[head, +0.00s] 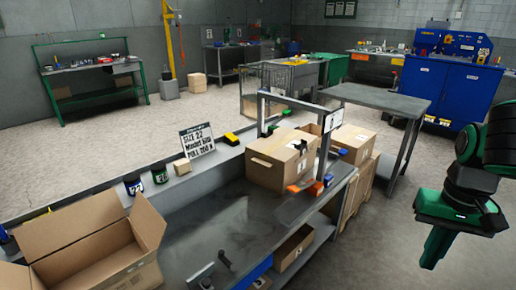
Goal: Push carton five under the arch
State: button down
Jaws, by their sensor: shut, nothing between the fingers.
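A closed brown carton (277,165) stands upright on the grey bench at the arch (293,100), a grey metal frame. One arch post shows behind the carton and the other beside its right side. I cannot tell how far under the beam it is. A second closed carton (352,140) stands just beyond the arch. No number five is readable on either carton. My gripper (430,262), green and black, is shut and empty. It hangs over the floor at the right, well apart from the cartons and the bench.
An open empty carton (90,245) sits at the bench's near left. A sign (197,140), dark cups and a yellow-black item (231,139) line the back ledge. A grey table (375,98) stands beyond the bench. The bench top (215,222) before the arch is mostly clear.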

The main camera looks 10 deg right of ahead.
aim_at(273, 163)
jog(key=z, duration=0.15)
jog(key=k, duration=0.15)
jog(key=z, duration=1.2)
jog(key=i, duration=2.65)
jog(key=u, duration=2.55)
